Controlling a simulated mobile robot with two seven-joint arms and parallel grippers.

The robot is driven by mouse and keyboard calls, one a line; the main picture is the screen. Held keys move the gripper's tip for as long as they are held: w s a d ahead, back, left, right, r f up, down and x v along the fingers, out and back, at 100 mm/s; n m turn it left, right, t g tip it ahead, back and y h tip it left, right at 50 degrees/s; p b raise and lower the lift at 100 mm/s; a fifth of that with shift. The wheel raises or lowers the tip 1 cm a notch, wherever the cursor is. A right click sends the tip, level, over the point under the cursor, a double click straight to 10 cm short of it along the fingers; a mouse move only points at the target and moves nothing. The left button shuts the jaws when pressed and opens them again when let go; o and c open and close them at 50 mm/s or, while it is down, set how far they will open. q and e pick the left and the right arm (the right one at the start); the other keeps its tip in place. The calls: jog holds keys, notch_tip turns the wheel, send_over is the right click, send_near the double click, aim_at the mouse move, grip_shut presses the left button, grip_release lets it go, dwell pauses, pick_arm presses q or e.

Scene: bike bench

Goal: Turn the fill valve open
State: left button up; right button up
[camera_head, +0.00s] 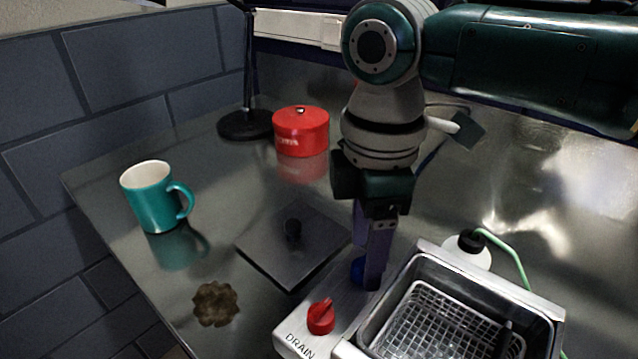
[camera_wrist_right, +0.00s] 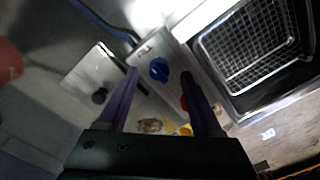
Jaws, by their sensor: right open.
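The blue knob (camera_head: 357,270), which appears to be the fill valve, sits on the grey panel beside the wash basin; its label does not show. In the head view it is partly hidden behind my right gripper (camera_head: 368,284), which points down at it. In the right wrist view the blue knob (camera_wrist_right: 159,70) shows between the two open fingers of my right gripper (camera_wrist_right: 160,76). Whether a finger touches it I cannot tell. A red knob (camera_head: 321,317) marked DRAIN is nearer on the same panel. My left gripper is not in view.
The basin (camera_head: 545,310) holds a wire basket, with a white bottle (camera_head: 466,252) and green tube behind it. A dark square plate (camera_head: 275,262) with a knob lies left of the panel.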

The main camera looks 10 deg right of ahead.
jog(key=shift+f, duration=1)
jog(key=shift+c, duration=0.4)
grip_shut()
